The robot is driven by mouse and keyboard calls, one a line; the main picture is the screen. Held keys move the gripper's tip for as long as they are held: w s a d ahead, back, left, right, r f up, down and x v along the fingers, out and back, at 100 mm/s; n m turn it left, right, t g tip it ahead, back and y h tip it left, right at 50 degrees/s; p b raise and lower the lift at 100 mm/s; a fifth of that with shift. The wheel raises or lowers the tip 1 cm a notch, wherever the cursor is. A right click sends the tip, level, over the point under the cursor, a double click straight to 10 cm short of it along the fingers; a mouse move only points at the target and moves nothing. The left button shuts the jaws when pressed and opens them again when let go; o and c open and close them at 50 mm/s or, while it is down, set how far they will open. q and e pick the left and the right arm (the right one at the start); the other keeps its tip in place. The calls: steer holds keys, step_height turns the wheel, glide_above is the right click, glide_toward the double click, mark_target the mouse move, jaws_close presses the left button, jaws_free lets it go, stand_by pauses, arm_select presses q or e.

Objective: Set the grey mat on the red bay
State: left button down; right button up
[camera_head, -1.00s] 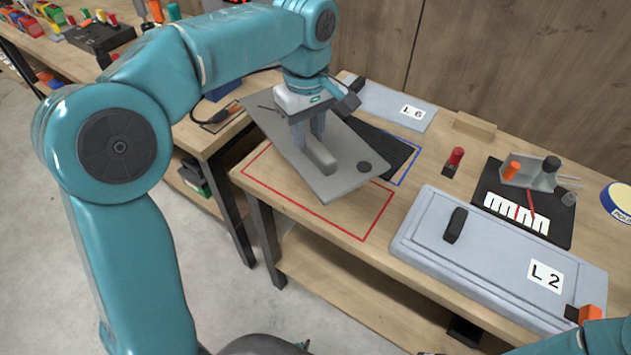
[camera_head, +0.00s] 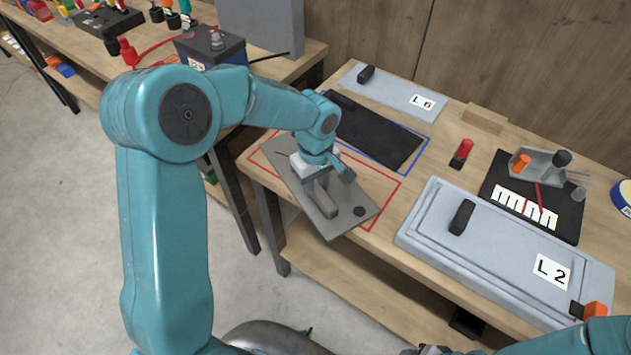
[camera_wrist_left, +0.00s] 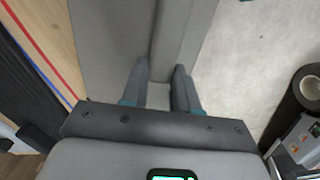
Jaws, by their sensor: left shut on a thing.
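The grey mat (camera_head: 342,220) is a flat plate with a raised grip bar and a round dark spot. My left gripper (camera_head: 318,188) is shut on that bar, which also shows between the fingers in the left wrist view (camera_wrist_left: 160,88). The mat is over the red bay (camera_head: 385,205), a red outline at the bench's left front. It is turned relative to the outline and sticks out past the front edge. I cannot tell whether it touches the bench.
A black mat (camera_head: 375,135) lies in the blue outline behind. The L 6 panel (camera_head: 390,93) is at the back and the L 2 panel (camera_head: 490,235) at the right. A red-capped item (camera_head: 462,152) and a black tool tray (camera_head: 560,215) stand further right.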

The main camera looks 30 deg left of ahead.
arm_select(q)
steer(key=shift+f, duration=0.15)
steer(key=c, duration=0.8)
jaws_free()
steer(key=shift+c, duration=0.2)
step_height(320, 180, up, 12)
steer(key=shift+s, duration=0.1)
